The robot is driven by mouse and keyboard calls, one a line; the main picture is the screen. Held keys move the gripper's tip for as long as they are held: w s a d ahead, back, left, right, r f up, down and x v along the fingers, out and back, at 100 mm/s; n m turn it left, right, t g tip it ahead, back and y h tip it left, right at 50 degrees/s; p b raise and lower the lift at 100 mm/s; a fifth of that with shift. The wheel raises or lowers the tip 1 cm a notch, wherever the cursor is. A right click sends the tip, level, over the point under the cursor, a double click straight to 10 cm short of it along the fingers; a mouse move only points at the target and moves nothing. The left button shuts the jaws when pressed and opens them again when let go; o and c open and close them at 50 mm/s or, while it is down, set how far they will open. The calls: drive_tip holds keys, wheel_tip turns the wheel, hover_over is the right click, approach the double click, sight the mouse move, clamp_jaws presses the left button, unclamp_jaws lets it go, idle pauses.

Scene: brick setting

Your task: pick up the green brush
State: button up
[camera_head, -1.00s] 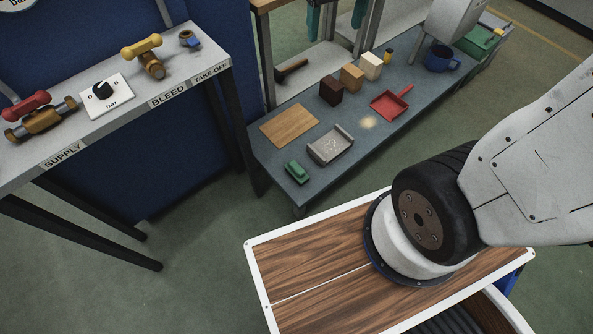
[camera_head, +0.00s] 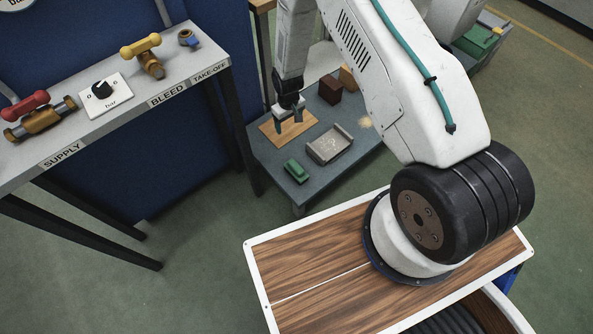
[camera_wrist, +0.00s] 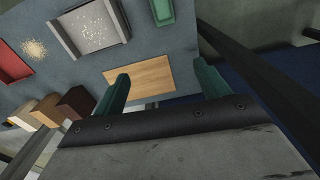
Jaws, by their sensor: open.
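The green brush (camera_head: 296,170) lies on the blue-grey bench top near its front left corner, beside a grey metal tray. It also shows at the top edge of the wrist view (camera_wrist: 162,11), partly cut off. My gripper (camera_head: 288,119) is open and empty, above the wooden board (camera_head: 290,137), farther back on the bench than the brush. In the wrist view its two green fingers are spread apart (camera_wrist: 163,78), with the board beyond and between them.
The grey tray (camera_head: 330,145) holds light specks and sits right of the brush. Dark brown (camera_head: 330,89) and tan (camera_head: 348,78) blocks stand behind it. The wrist view shows a red dustpan (camera_wrist: 12,66) and a pale scatter. A valve stand (camera_head: 110,88) rises at the left.

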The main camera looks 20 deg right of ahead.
hover_over(296, 166)
drive_tip(key=shift+n, duration=0.3)
drive_tip(key=f, duration=1.6)
drive_tip(key=shift+w+a+f, duration=0.15)
drive_tip(key=shift+w+f, duration=0.05)
drive_tip(key=shift+w, duration=0.05)
drive_tip(key=f, duration=0.8)
drive_tip(key=shift+s+f, duration=0.1)
drive_tip(key=shift+s, duration=0.1)
drive_tip(key=c, duration=1.2)
drive_tip(key=shift+o, duration=0.2)
